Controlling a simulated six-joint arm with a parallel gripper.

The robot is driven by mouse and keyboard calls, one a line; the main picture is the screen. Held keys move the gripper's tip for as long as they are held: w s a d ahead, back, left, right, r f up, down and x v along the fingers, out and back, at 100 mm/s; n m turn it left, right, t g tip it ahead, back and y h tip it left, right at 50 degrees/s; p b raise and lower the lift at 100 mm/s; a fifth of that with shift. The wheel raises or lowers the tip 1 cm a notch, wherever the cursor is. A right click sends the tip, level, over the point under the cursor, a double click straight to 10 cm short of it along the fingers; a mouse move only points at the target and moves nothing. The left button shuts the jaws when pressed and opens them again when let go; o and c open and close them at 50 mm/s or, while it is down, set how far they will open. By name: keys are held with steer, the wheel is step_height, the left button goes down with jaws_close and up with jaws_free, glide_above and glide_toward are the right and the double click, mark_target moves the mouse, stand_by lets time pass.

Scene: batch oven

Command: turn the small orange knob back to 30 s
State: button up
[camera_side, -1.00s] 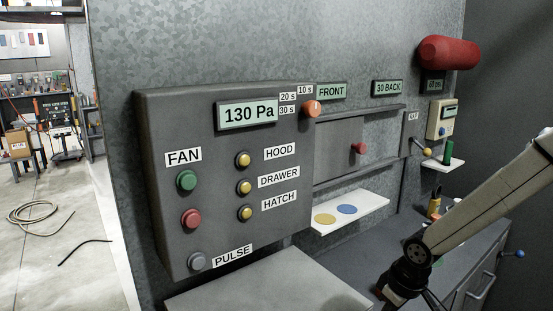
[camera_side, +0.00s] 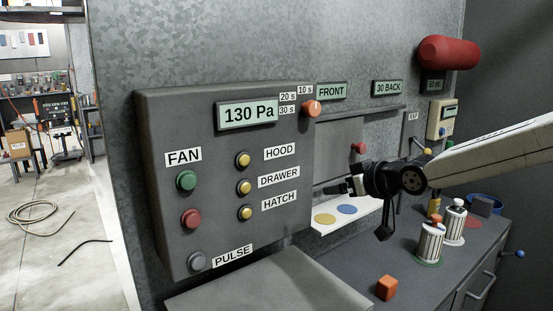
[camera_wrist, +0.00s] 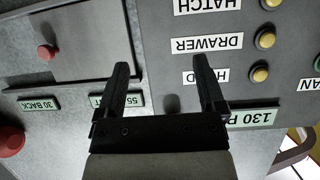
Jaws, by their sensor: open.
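The small orange knob (camera_side: 312,108) sits at the upper right corner of the grey control panel (camera_side: 225,135), beside the labels 10 s (camera_side: 305,90), 20 s (camera_side: 288,97) and 30 s (camera_side: 287,110). Its pointer setting is too small to read. My gripper (camera_side: 338,188) is open and empty, below and right of the knob, in front of the wall above the white shelf. In the wrist view, upside down, my gripper (camera_wrist: 160,75) has its fingers apart before the panel's right edge; the orange knob cannot be made out there.
The 130 Pa display (camera_side: 247,114) and yellow buttons (camera_side: 244,187) are left of my gripper. A red knob (camera_side: 358,148) is on the sliding door close above it.

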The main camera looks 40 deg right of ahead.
mark_target(316, 111)
step_height(316, 111, up, 14)
steer(key=w+t, duration=0.1)
steer(key=t, duration=0.4)
steer(key=shift+w+r, duration=0.15)
steer(key=shift+w, duration=0.2)
steer(key=shift+d, duration=0.1)
steer(key=shift+w, duration=3.85)
jaws_close()
